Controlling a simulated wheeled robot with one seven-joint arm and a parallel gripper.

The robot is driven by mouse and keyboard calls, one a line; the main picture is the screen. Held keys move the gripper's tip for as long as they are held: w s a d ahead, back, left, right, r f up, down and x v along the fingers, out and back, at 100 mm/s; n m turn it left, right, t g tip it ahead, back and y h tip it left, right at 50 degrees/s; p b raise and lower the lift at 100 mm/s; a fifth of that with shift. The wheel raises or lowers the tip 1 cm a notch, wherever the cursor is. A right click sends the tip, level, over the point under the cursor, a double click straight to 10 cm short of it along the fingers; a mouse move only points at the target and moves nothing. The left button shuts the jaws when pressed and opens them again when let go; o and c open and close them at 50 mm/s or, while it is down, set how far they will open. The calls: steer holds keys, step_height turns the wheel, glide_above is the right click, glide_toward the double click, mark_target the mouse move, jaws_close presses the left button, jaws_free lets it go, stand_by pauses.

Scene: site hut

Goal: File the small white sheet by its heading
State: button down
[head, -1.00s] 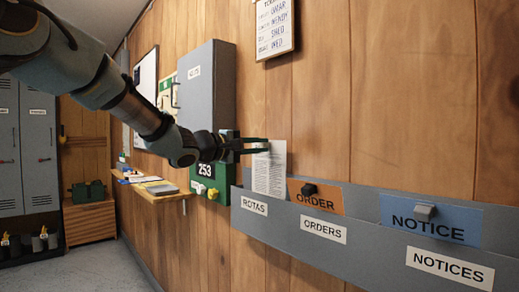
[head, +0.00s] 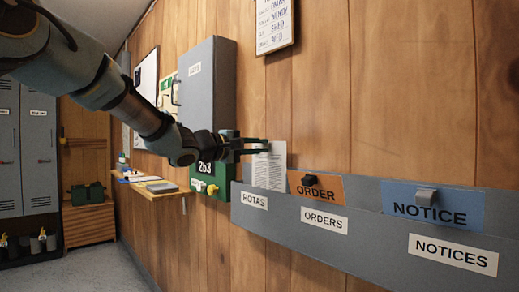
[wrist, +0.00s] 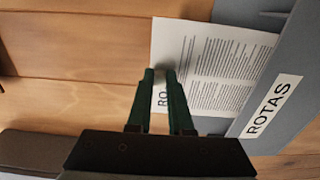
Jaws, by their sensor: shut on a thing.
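My gripper (head: 262,147) is shut on the upper part of a small white sheet (head: 269,172) with dense printed lines. The sheet is upright at the ROTAS pocket (head: 243,213), the left end of the grey wall rack. Its lower edge is hidden at the pocket's front wall. In the wrist view the fingers (wrist: 162,76) pinch the sheet (wrist: 215,65) at its heading end. The heading letters "RO" show there, and the rest is covered by a finger. The pocket's ROTAS label (wrist: 270,107) is beside the sheet.
An orange ORDER card (head: 333,190) and a blue NOTICE card (head: 400,194), each with a dark or grey clip, stand in the ORDERS and NOTICES pockets. A grey cabinet (head: 208,85) and green box (head: 210,180) are left of the rack. A wooden shelf (head: 165,195) lies further left.

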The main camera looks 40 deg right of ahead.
mark_target(268, 163)
steer(key=shift+f+b, duration=0.95)
steer(key=shift+b, duration=0.45)
steer(key=shift+f+b, duration=1.55)
steer(key=shift+b, duration=0.9)
steer(key=c, duration=0.7)
jaws_free()
steer(key=shift+c, duration=0.2)
